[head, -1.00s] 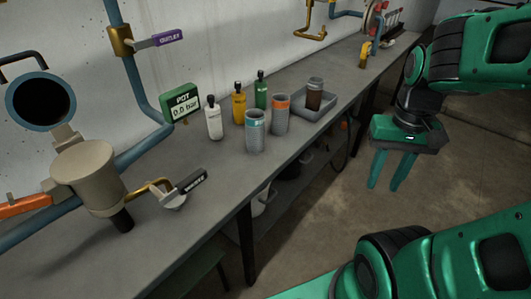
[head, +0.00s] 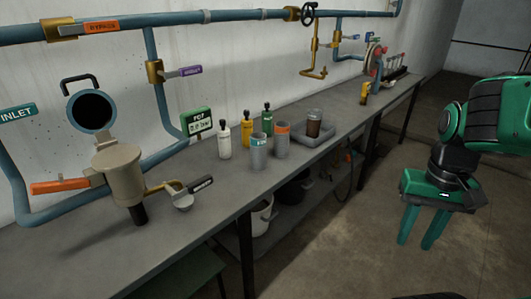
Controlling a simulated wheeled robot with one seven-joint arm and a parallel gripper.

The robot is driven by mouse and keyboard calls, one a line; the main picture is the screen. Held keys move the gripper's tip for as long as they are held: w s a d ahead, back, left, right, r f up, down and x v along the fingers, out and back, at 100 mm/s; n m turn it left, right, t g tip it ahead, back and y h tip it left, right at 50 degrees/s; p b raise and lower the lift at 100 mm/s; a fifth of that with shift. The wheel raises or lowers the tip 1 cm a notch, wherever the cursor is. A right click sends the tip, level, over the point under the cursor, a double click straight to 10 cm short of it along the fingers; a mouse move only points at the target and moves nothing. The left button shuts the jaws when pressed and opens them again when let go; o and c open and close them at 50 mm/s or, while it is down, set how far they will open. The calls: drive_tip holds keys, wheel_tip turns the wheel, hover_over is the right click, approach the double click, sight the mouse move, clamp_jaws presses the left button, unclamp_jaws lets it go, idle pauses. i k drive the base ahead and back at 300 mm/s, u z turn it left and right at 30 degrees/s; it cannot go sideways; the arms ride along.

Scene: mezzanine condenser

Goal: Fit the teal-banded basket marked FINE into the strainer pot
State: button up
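The teal-banded basket (head: 259,152) stands upright on the bench, a grey cylinder with a teal band near its top. Its marking is too small to read. The strainer pot (head: 121,175) is the beige vessel at the left of the bench. Its round lid (head: 92,111) is swung up and open behind it, with a dark inside. The pot's interior is hidden from this angle. My gripper (head: 420,240) hangs at the right over the floor, clear of the bench and well right of the basket. Its two green fingers are apart with nothing between them.
An orange-banded basket (head: 282,141) stands just right of the teal one. A grey tray (head: 303,137) holds a dark-filled container (head: 314,123). White (head: 224,141), yellow (head: 246,131) and green (head: 267,122) bottles stand behind. A handled valve (head: 188,189) juts out right of the pot. The front bench top is clear.

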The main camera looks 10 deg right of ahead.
sight(117, 165)
drive_tip(key=z, duration=0.45)
drive_tip(key=i, duration=1.45)
drive_tip(key=z, duration=0.1)
